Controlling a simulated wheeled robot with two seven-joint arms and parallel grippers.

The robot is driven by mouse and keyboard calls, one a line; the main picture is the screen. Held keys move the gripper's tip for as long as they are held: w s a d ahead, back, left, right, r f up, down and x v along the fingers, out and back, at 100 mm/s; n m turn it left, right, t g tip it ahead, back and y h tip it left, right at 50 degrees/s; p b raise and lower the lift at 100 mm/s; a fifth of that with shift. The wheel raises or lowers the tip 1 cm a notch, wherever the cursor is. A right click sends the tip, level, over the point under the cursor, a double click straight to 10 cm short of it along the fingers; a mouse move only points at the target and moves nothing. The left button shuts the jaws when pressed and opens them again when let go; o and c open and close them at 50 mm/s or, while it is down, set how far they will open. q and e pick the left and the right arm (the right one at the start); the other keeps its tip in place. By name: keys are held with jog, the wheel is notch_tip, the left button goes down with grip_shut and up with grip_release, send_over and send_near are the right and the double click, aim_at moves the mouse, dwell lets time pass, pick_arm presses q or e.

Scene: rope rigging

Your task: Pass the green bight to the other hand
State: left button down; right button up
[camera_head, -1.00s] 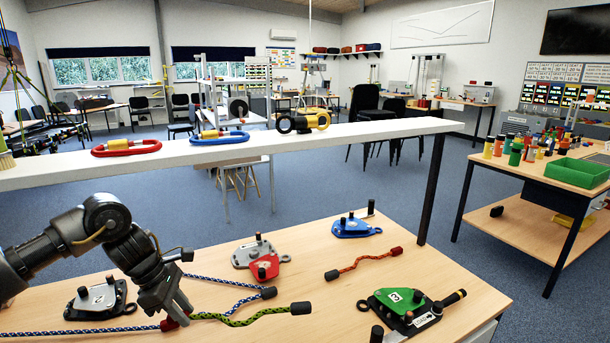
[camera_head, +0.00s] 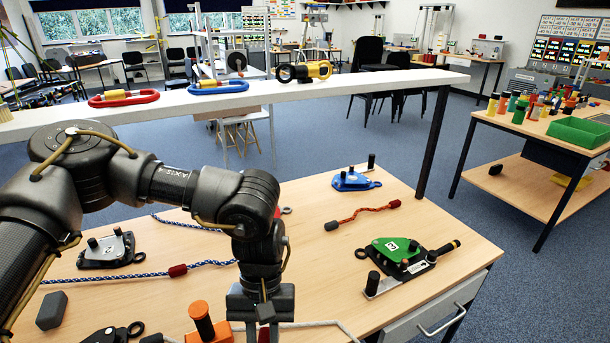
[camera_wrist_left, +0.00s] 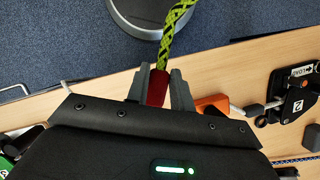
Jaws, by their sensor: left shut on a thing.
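My left gripper (camera_head: 262,318) is near the front of the table in the head view, fingers pointing down. In the left wrist view, my left gripper (camera_wrist_left: 160,88) is shut on a red sleeve (camera_wrist_left: 157,88) on the green rope. The green and black rope (camera_wrist_left: 176,22) runs from the sleeve out past the table edge, over the floor. The rest of the rope is out of frame, and the head view does not show the green rope. My right gripper is in neither view.
Green (camera_head: 390,248), blue (camera_head: 352,180) and grey (camera_head: 108,250) pulley blocks lie on the table (camera_head: 320,265). An orange fitting (camera_head: 205,325) is beside my left gripper. A blue rope with a red sleeve (camera_head: 178,270) lies left. A white shelf (camera_head: 200,103) with carabiners spans behind.

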pick_arm(q)
jog(key=shift+w+d+r, duration=0.15)
jog(key=shift+r, duration=0.05)
